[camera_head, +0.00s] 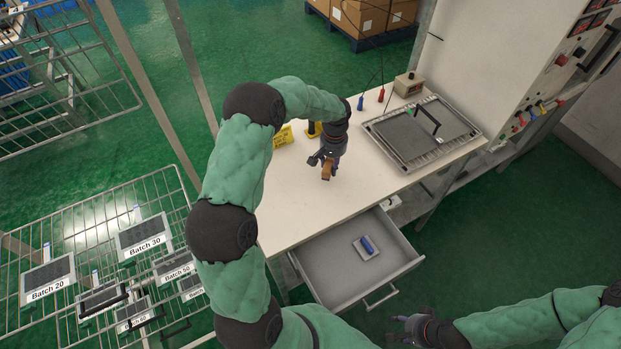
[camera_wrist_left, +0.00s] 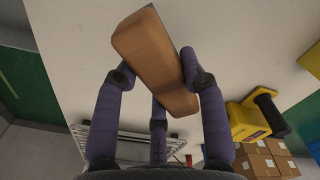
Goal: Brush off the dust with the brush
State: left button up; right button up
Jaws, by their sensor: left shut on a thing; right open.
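The brush (camera_head: 326,172) has a brown wooden body. My left gripper (camera_head: 325,160) is shut on it above the white table. In the left wrist view the wooden brush (camera_wrist_left: 148,55) sits between my fingers; its bristles cannot be made out. A grey tray-like fixture (camera_head: 381,121) with dark panels and a black handle lies on the table to the right of the brush, apart from it. I cannot make out any dust at this size. My right gripper (camera_head: 405,330) is open and empty at the bottom, in front of the drawer.
The table's drawer (camera_head: 325,265) stands open, with a small pale block with a blue part (camera_head: 367,247) in it. A yellow object (camera_head: 283,137) stands at the table's left back. A small control box (camera_head: 408,84) is behind the fixture. Wire racks (camera_head: 100,220) with labelled panels stand left.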

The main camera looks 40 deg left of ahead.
pick_arm(q)
jog(key=shift+w+r, duration=0.1)
jog(key=shift+r, duration=0.45)
jog(key=shift+r+p, duration=1)
jog(key=shift+r, duration=0.35)
